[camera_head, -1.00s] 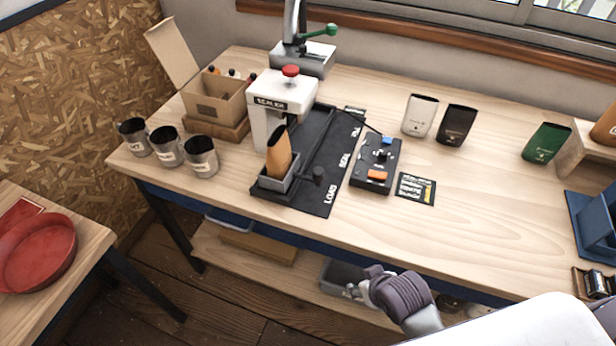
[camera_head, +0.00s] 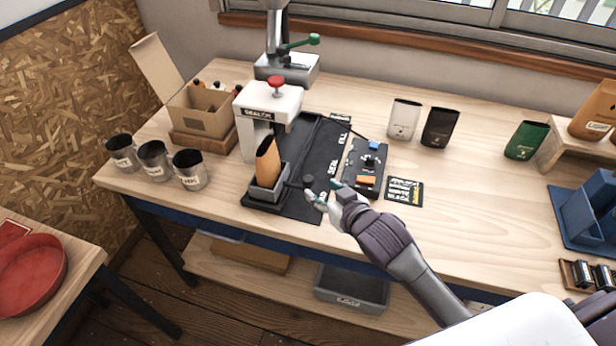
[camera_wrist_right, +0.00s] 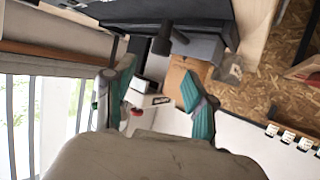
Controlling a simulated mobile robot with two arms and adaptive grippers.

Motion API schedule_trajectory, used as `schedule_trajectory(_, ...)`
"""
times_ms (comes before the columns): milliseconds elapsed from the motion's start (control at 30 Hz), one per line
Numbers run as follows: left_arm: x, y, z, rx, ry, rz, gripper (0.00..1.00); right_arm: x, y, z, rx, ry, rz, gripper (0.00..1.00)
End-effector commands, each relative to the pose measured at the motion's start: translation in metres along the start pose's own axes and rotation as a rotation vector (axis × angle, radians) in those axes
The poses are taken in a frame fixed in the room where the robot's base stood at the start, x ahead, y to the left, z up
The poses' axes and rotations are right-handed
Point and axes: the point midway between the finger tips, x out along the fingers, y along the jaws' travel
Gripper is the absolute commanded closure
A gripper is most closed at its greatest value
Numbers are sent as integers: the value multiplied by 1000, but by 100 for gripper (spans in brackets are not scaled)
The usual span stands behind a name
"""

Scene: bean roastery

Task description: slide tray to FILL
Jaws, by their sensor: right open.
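The small grey tray (camera_head: 265,190) sits at the near left end of the black track (camera_head: 318,150), with a tan bag (camera_head: 267,160) upright in it. A dark knob handle (camera_head: 308,181) sticks out from the tray's right side; the handle (camera_wrist_right: 165,40) and tray (camera_wrist_right: 205,46) also show in the right wrist view. My right gripper (camera_head: 323,190) is open and empty, its fingertips close to the knob; in the wrist view the knob is just beyond the fingers (camera_wrist_right: 157,70). Track words SEAL and FILL show; FILL is at the far end. My left gripper is out of view.
The white sealer (camera_head: 268,108) stands beside the track's left side. A control box (camera_head: 364,180) and a dark card (camera_head: 404,191) lie right of it. Several metal cups (camera_head: 154,160) and an open carton (camera_head: 202,110) are at left.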

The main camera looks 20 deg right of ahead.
Motion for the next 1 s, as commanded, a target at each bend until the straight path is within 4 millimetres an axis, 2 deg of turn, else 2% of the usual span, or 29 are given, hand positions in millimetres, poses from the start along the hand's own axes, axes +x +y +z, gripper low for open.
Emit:
schedule_trajectory(200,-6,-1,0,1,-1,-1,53,47,0,-2,-1,0,1,45)
schedule_trajectory(400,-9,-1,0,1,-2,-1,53,75,0,0,-1,-1,0,45)
schedule_trajectory(567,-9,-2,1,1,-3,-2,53,84,0,0,-1,0,-1,45)
schedule_trajectory(833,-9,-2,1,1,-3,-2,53,85,0,0,-1,-1,-1,45)
schedule_trajectory(1000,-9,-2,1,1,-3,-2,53,85,0,0,-1,-1,-1,71)
